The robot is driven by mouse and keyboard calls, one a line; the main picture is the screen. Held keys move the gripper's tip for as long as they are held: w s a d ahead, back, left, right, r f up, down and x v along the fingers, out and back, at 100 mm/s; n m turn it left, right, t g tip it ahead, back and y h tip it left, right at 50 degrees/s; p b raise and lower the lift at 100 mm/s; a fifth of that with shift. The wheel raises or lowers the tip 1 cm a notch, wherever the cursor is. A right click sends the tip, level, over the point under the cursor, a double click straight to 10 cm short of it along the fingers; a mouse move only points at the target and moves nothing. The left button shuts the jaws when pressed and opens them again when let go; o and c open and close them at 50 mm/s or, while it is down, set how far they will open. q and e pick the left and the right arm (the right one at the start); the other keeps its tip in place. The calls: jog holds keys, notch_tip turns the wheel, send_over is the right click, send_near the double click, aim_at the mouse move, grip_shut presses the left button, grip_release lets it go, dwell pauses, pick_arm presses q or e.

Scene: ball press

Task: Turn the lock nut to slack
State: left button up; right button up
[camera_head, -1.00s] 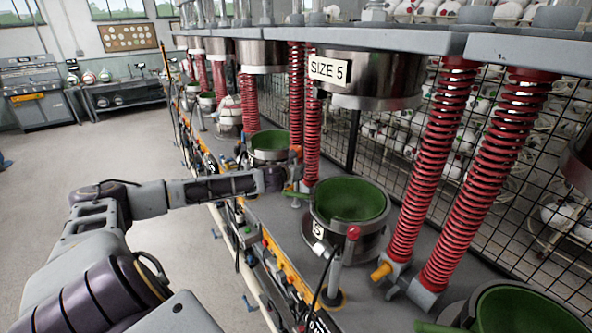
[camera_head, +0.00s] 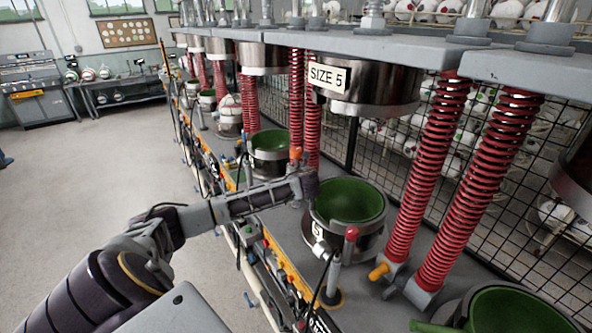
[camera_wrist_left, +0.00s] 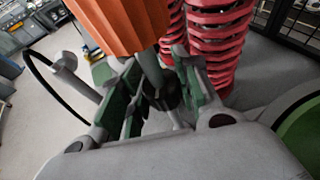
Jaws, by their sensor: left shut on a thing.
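An orange ribbed knob (camera_wrist_left: 125,25) fills the top of the left wrist view, with a grey stem below it. A small orange piece also shows behind my wrist in the head view (camera_head: 295,153). My left gripper (camera_wrist_left: 163,92) has its green-padded fingers closed around a dark grey part at the foot of this stem, which I take to be the lock nut (camera_wrist_left: 163,86). The fingers and knob hide much of its outline. In the head view my left wrist hides the fingers, between two green-lined cups. My right gripper is not in view.
Red springs (camera_head: 435,165) stand beside the front green-lined cup (camera_head: 348,202), and more rise behind my gripper (camera_wrist_left: 222,40). A red-knobbed lever (camera_head: 350,234) stands in front of that cup. The "SIZE 5" press head (camera_head: 370,92) hangs above. Floor on the left is open.

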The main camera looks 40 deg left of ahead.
pick_arm(q)
jog(key=n+g+y, duration=0.1)
jog(key=n+g, duration=0.1)
jog(key=n+g+y, duration=0.1)
jog(key=n+g, duration=0.1)
jog(key=shift+d+y, duration=0.1)
jog(key=shift+y, duration=0.2)
jog(key=shift+n+g+y, duration=0.3)
jog(key=shift+n+g, duration=1.2)
jog(key=shift+g, duration=0.2)
jog(key=shift+n+g, duration=0.3)
jog(key=shift+g, duration=0.1)
jog(key=o, duration=1)
jog(key=v, duration=1.1)
jog(key=shift+d+r, duration=0.15)
jog(key=shift+d, duration=0.25)
